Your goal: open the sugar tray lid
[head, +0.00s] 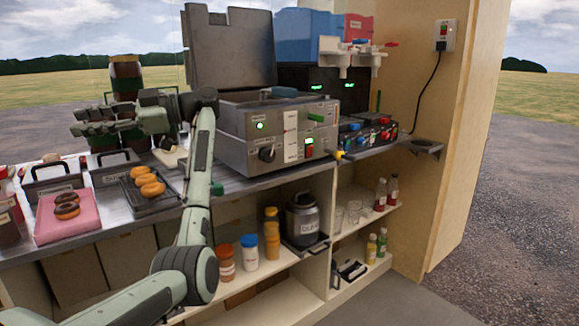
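Two grey metal trays with black handles on top and small white labels stand at the left of the counter: a left one (45,188) and a right one (108,179). The labels are too small to read, so I cannot tell which is the sugar tray. Both look covered. My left gripper (78,122) is above and behind the right tray, pointing left. Its dark fingers are apart with nothing seen between them. It appears clear of both trays. My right gripper is not in view.
A pink tray (88,222) with chocolate doughnuts and a dark tray (166,203) with plain doughnuts lie in front. A steel fryer (231,124) with a raised lid stands right. Shelves below hold jars and bottles.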

